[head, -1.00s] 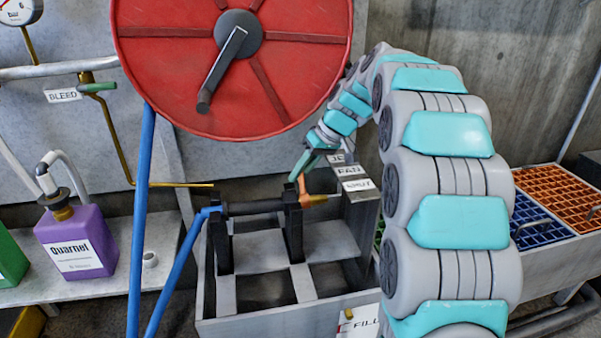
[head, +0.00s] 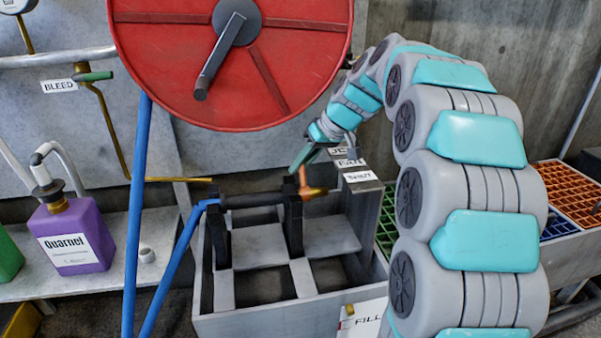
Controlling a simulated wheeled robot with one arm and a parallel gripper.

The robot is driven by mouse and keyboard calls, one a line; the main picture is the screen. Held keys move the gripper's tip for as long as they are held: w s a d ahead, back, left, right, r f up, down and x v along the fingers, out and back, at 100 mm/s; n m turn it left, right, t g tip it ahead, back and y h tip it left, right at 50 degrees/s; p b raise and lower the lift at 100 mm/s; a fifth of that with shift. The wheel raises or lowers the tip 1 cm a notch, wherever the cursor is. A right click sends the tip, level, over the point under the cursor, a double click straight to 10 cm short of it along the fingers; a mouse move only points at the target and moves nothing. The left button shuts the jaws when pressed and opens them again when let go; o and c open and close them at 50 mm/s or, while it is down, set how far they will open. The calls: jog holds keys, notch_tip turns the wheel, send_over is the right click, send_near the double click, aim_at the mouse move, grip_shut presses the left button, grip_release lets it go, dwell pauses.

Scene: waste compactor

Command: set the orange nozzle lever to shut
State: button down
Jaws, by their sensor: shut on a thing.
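The nozzle (head: 253,200) is a dark cylinder lying across black upright brackets, with a blue hose on its left end. The orange lever (head: 303,178) stands up at the nozzle's right end, beside a brassy tip. My gripper (head: 303,166) comes down from the upper right and is shut on the lever's top; the fingers partly hide it. A plate to the right carries stacked labels; the lowest, the SHUT label (head: 359,176), is nearest me, with the FAN label (head: 350,163) behind it and a partly hidden one farther back. The lever stands left of these labels.
A red hose reel (head: 285,60) with a crank hangs above the nozzle. A grey open frame (head: 290,318) holds the brackets. A purple bottle (head: 90,235) stands on the left shelf. Orange and blue crates lie right, behind my arm.

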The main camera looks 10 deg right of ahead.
jog(key=s+t+b, duration=0.1)
jog(key=b, duration=0.2)
jog(key=t+b, duration=0.1)
jog(key=b, duration=0.2)
jog(key=shift+s+n+t, duration=0.4)
jog(key=s+t+b, duration=0.1)
jog(key=b, duration=0.2)
jog(key=shift+r, duration=0.35)
jog(key=shift+n+t, duration=0.3)
jog(key=c, duration=0.8)
grip_release()
jog(key=shift+r, duration=0.15)
jog(key=shift+c, duration=0.2)
jog(key=v, duration=0.7)
jog(key=shift+d+r, duration=0.2)
jog(key=shift+d, duration=0.05)
jog(key=shift+s, duration=0.15)
